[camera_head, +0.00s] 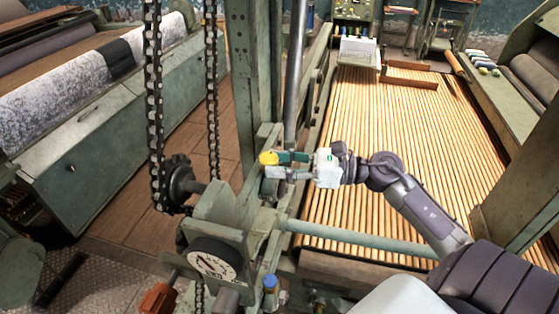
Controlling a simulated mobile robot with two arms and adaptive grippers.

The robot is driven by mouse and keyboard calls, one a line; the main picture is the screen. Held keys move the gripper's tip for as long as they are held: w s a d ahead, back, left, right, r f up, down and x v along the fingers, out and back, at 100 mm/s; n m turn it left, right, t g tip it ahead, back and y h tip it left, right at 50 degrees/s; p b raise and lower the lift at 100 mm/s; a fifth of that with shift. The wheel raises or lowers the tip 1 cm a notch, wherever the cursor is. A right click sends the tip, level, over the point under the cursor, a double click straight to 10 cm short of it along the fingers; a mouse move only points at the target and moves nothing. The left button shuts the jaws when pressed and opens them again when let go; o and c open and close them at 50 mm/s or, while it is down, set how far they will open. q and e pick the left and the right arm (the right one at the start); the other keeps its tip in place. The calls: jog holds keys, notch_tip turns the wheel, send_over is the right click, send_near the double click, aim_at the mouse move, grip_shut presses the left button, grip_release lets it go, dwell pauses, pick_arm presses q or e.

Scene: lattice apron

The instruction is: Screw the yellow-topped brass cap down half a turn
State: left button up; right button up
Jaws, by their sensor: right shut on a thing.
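The yellow-topped cap (269,158) sits on the green machine frame near the middle of the head view. My right gripper (280,164) reaches in from the right and is shut on the cap, with its fingers on either side. The cap's brass part is mostly hidden by the fingers. A blue-topped cap (270,281) stands lower on the same frame, apart from the gripper. My left gripper is not in view.
A black chain (154,110) and a sprocket (178,182) are left of the cap. A dial (212,260) faces out below. A grey vertical rod (297,75) rises just behind my right gripper. A slatted wooden apron (400,130) spreads to the right.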

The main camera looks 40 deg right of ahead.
jog(key=m+t+h+p, duration=0.1)
jog(key=h+p, duration=0.1)
jog(key=m+t+h+p, duration=0.1)
jog(key=m+p, duration=0.1)
jog(key=m+t+h+p, duration=0.1)
jog(key=t+h+p, duration=0.1)
jog(key=shift+s+a+r+h+p, duration=0.3)
jog(key=shift+a+p, duration=0.05)
jog(key=shift+f+m+t+h+p, duration=0.3)
jog(key=shift+m+t+h+p, duration=0.1)
jog(key=shift+m+h+p, duration=0.35)
jog(key=o, duration=1.1)
jog(key=shift+o, duration=0.2)
jog(key=v, duration=1.2)
jog(key=shift+y, duration=0.25)
